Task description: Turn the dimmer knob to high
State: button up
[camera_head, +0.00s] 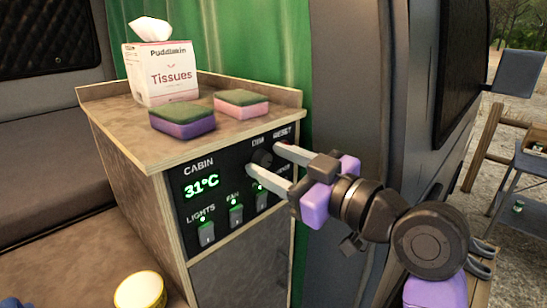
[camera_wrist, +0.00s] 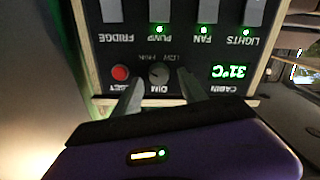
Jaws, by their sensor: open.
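The dimmer knob (camera_head: 262,158) is a small dark round knob on the black control panel (camera_head: 183,173) of the cabinet, under the DIM label. In the wrist view the knob (camera_wrist: 159,73) shows upside down, with a LOW marking beside it. My gripper (camera_head: 265,160) is open, its two pale fingers reaching towards the panel on either side of the knob. In the wrist view my gripper's fingertips (camera_wrist: 160,78) flank the knob, with a gap on each side. I cannot tell how far the tips are from the panel. The knob's pointer is too small to read clearly.
A red reset button (camera_wrist: 120,72) sits close beside one finger. The panel has a 31°C display (camera_head: 201,186) and several switches, including the lights switch (camera_head: 206,233). A tissue box (camera_head: 160,75) and two sponges (camera_head: 182,121) stand on the cabinet top (camera_head: 128,139).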

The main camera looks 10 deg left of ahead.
jog(key=shift+c, duration=0.4)
jog(key=shift+a, duration=0.1)
grip_shut()
jog(key=shift+f+n+b, duration=0.25)
jog(key=shift+n+b, duration=0.35)
jog(key=shift+b, duration=0.6)
jog(key=shift+r+n+b, duration=0.2)
jog(key=shift+n+b, duration=0.6)
jog(key=shift+b, duration=0.1)
jog(key=shift+o, duration=0.4)
grip_release()
jog(key=b+v, duration=0.1)
jog(key=v, duration=0.7)
